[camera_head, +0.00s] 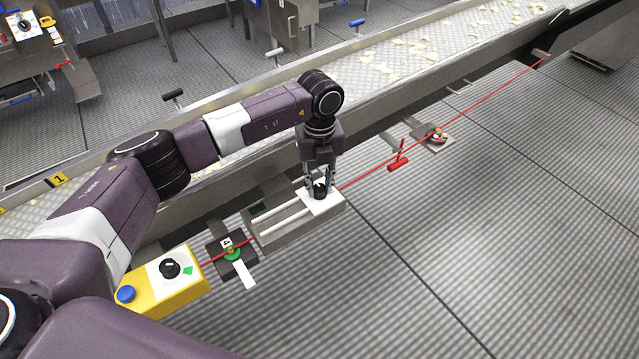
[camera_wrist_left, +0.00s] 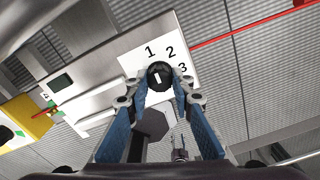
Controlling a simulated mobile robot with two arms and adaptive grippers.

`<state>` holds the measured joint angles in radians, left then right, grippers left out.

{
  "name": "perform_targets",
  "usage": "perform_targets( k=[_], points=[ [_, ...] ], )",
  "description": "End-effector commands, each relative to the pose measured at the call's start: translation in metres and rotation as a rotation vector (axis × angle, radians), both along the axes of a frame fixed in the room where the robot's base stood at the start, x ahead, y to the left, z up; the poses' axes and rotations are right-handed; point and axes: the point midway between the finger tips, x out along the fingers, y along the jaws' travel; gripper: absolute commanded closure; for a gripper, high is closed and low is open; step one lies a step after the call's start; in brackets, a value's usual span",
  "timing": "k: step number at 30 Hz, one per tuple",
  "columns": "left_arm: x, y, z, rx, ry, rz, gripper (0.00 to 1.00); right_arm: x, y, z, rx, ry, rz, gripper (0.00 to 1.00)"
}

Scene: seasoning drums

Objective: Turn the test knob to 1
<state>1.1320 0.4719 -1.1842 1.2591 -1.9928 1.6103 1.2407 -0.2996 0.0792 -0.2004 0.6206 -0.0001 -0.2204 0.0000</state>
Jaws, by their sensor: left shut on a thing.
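The test knob (camera_wrist_left: 160,75) is round and black with a short white mark. It sits on a white plate (camera_wrist_left: 130,62) printed with 1, 2 and 3, which fan around its far side in the left wrist view. I cannot tell for sure which number the mark points at. In the head view the white plate (camera_head: 327,205) is at the right end of a grey box beside the conveyor. My left gripper (camera_head: 320,187) reaches down from above, its blue-sided fingers shut on the knob and partly hiding it. My right gripper is not in view.
A yellow box (camera_head: 185,287) with a black knob (camera_head: 169,267) and blue button (camera_head: 126,294) stands at the lower left. A red cable (camera_head: 475,106) with a red handle (camera_head: 398,160) runs along the conveyor (camera_head: 420,75). The ribbed floor (camera_head: 480,240) at right is clear.

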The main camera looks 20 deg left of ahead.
Motion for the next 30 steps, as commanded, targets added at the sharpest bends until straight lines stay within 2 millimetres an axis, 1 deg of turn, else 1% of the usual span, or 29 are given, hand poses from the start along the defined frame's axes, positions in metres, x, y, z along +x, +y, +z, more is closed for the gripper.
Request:
perform_targets(
  k=[8,21,22,26,30],
  points=[
    [0.002,0.0003,0.002,0.0,-0.006,0.066,1.0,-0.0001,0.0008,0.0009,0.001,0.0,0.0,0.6],
    [0.0022,0.0004,0.0021,-0.001,-0.006,0.073,1.0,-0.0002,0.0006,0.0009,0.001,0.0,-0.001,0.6],
    [0.0022,0.0004,0.0021,-0.001,-0.006,0.073,0.75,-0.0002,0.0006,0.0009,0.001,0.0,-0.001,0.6],
    [0.0017,0.0002,0.0016,0.0,-0.005,0.073,0.61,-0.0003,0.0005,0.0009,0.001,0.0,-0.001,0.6],
    [0.0011,0.0002,0.0009,0.0,-0.004,0.072,0.61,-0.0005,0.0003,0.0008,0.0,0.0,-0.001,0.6]
  ],
)
